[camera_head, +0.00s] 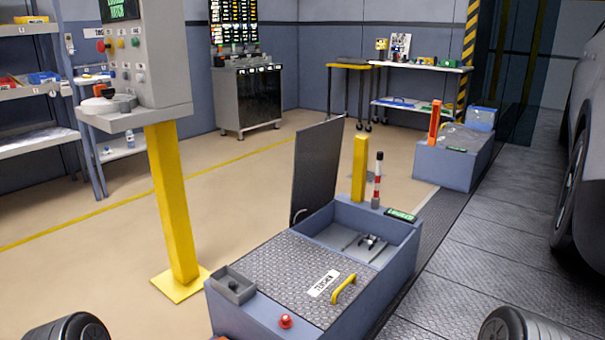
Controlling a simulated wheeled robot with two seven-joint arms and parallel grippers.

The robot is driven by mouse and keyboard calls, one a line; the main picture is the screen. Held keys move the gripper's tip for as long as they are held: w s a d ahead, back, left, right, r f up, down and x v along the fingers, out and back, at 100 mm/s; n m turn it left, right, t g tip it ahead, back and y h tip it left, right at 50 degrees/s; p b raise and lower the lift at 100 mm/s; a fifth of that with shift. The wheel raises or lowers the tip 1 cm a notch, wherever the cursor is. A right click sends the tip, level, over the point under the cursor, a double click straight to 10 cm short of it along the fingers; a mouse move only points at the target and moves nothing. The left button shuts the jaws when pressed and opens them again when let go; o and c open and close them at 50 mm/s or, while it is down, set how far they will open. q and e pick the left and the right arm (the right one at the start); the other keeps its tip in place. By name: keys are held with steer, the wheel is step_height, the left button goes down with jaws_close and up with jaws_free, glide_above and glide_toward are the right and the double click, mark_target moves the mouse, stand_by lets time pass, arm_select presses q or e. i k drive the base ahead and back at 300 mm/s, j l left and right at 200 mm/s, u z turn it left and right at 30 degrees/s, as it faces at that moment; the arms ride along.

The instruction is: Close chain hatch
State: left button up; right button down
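A blue-grey floor box (235,312) stands in the centre foreground. Its dark hatch lid (318,172) stands open, nearly upright, at the left edge of the far compartment (336,238). A small dark metal part (368,242) shows inside that compartment. The near part of the box is covered by a tread-plate cover (290,272) that lies flat, with a white label and a yellow handle (344,289). Neither gripper is in view. Only dark rounded parts, probably of my own arms, show at the bottom left and bottom right.
A control console (148,60) on a yellow column stands left. A red button (286,321) is at the box's front. A vehicle (585,150) is at right.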

mark_target(318, 147)
steer(key=j+z, duration=0.2)
steer(key=j, duration=0.4)
steer(key=j+z, duration=0.2)
steer(key=j, duration=0.35)
steer(key=j+z, duration=0.2)
steer(key=j, duration=0.4)
steer(key=k+j+z, duration=0.2)
steer(key=j, duration=0.35)
steer(key=i+j+z, duration=0.35)
steer(key=j, duration=0.85)
steer(key=j+z, duration=0.3)
steer(key=j, duration=0.85)
steer(key=j+z, duration=0.35)
steer(key=j, duration=0.9)
steer(key=i+j, duration=0.1)
steer(key=j, duration=0.2)
steer(key=i+j, duration=0.1)
steer(key=j, duration=0.2)
